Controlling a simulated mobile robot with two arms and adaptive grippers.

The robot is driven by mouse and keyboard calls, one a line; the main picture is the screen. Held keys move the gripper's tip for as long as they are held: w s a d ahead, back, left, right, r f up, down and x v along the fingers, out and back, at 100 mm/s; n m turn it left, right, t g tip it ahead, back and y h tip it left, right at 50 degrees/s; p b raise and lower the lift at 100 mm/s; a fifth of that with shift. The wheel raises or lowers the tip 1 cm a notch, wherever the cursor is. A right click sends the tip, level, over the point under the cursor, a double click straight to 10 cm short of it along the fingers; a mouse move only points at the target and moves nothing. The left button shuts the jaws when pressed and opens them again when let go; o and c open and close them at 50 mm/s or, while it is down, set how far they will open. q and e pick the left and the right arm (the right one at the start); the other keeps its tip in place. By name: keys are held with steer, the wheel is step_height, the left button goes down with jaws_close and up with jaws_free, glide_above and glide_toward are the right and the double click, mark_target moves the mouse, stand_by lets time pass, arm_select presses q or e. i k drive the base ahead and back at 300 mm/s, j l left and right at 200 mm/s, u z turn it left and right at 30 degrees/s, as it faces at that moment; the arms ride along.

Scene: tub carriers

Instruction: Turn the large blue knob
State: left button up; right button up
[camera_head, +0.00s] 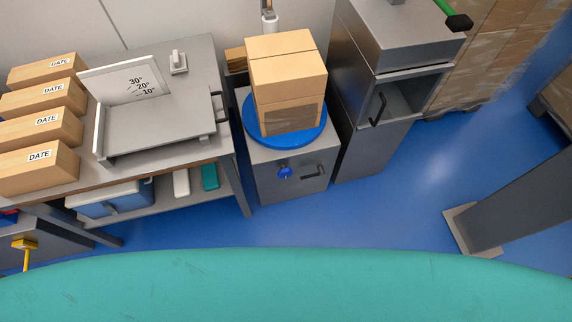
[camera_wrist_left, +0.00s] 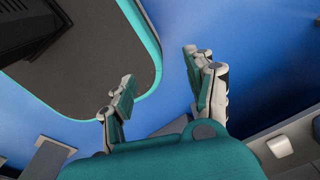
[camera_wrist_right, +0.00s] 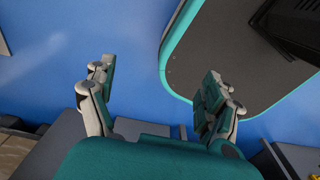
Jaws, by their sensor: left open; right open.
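A dark handle sits just right of the knob. Neither gripper shows in the head view. In the left wrist view my left gripper (camera_wrist_left: 165,90) is open and empty, with blue floor and my base between and around its fingers. In the right wrist view my right gripper (camera_wrist_right: 155,85) is open and empty above the blue floor. The knob is not seen in either wrist view.
Left of the cabinet stands a table (camera_head: 228,150) with a tilting grey tray (camera_head: 160,130) and several DATE boxes (camera_head: 38,167). A tall grey cabinet (camera_head: 362,150) with an open compartment stands right. A grey post (camera_head: 520,200) rises farther right. Blue floor (camera_head: 385,215) is clear in front.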

mark_target(285, 173)
steer(key=l, duration=0.55)
steer(key=k+l, duration=0.1)
steer(key=l, duration=0.45)
steer(key=l+u, duration=0.1)
steer(key=l, duration=0.5)
steer(key=k+l, duration=0.15)
steer(key=l, duration=0.4)
